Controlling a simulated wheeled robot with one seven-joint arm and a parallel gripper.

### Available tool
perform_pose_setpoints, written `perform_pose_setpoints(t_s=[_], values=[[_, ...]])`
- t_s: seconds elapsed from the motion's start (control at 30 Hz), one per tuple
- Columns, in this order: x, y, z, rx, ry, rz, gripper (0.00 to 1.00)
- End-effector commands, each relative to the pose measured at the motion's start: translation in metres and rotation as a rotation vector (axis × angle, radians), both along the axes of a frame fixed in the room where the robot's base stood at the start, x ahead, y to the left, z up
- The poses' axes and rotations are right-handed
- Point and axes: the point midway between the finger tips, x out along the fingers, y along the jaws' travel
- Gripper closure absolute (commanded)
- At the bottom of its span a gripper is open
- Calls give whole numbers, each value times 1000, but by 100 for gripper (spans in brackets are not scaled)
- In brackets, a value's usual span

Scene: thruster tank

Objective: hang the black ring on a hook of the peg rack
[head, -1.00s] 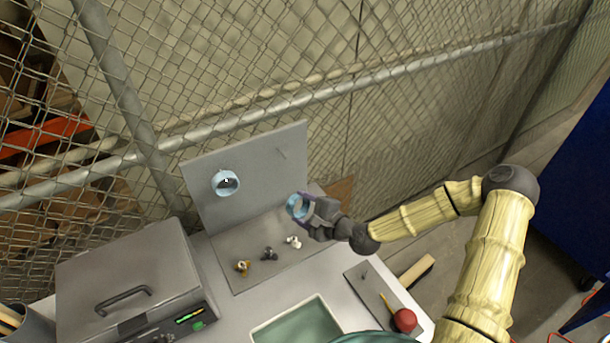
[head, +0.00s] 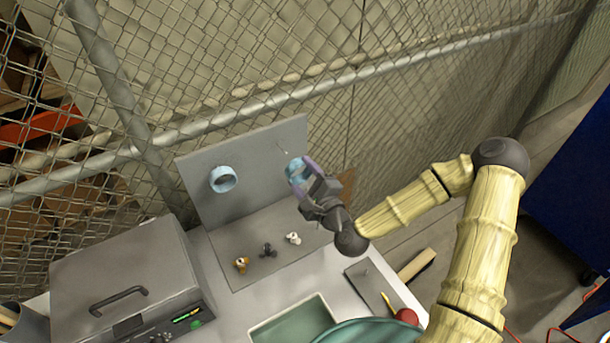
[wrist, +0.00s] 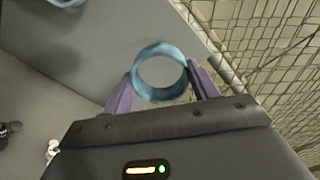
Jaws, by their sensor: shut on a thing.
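No black ring shows; the rings in view are light blue. My gripper (head: 303,174) is shut on one light blue ring (head: 292,168), holding it in the air close to the right part of the peg rack (head: 245,150), a grey upright panel. In the wrist view the ring (wrist: 160,48) sits between the purple fingers (wrist: 160,74), its opening facing the camera. A thin hook (head: 283,149) sticks out of the panel just above and left of the held ring. A second light blue ring (head: 214,180) hangs on the panel's left part.
Brass, black and white fittings (head: 267,251) stand on the rack's grey base. A grey case (head: 120,280) is at the left and a green basin (head: 290,325) in front. A chain-link fence (head: 400,110) rises behind the rack.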

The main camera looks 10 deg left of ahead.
Motion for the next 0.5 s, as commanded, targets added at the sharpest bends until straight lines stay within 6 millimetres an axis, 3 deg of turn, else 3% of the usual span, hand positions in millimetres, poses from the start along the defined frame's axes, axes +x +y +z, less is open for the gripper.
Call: perform_pose_setpoints(t_s=[0.5], values=[[20,11,-2,-1,0,-7,62]])
